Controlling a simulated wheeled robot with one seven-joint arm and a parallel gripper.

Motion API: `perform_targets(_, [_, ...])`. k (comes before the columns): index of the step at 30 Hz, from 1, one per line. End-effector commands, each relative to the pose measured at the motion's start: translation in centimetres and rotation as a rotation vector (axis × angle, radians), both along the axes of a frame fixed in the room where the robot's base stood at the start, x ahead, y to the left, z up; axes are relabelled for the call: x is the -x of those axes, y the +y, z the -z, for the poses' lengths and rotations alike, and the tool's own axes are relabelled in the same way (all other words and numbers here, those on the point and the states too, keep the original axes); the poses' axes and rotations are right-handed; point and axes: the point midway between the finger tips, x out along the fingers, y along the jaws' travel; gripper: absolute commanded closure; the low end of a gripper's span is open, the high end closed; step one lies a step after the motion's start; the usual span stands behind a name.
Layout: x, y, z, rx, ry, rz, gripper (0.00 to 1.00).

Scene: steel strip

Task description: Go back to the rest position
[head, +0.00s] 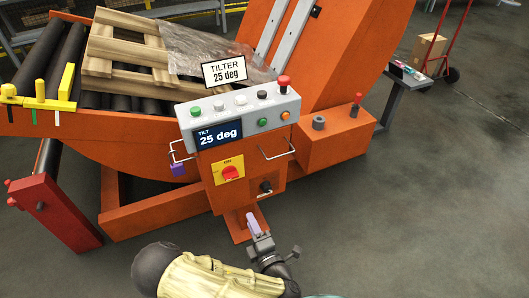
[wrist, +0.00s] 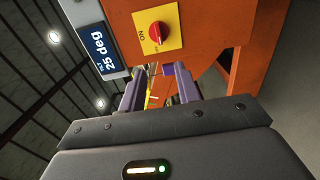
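My gripper (head: 254,224) is low in front of the orange tilter's control box, below its small lower panel in the head view. In the wrist view its two purple fingers (wrist: 160,86) stand apart with a clear gap and nothing held between them. The control box (head: 240,112) carries several buttons and a display (head: 218,135) reading 25 deg. Its red rotary switch (head: 231,173) on a yellow plate also shows in the wrist view (wrist: 158,32), beyond the fingers. Whether the fingers touch the machine cannot be told.
The tilter bears a wooden pallet (head: 125,49) and plastic wrap (head: 200,55). Metal handles flank the box; a small purple item (head: 178,168) is by the left one. A red post (head: 52,213) stands left. A grey table (head: 408,78) is back right. Floor (head: 430,200) at right is clear.

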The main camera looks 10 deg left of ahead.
Motion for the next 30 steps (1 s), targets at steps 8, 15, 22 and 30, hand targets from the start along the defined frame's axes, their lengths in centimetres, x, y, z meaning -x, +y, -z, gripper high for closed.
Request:
perform_targets(8, [-1.3, -1.1, 0.0, -0.041, 0.06, 0.079, 0.67])
perform_targets(15, [-5.2, -6.0, 0.8, -0.24, 0.339, 0.405, 0.67])
perform_targets(22, [-6.8, -10.2, 1.2, -0.468, 0.632, 0.693, 0.67])
perform_targets(30, [-6.5, -13.5, -0.2, -0.714, 0.939, 0.939, 0.67])
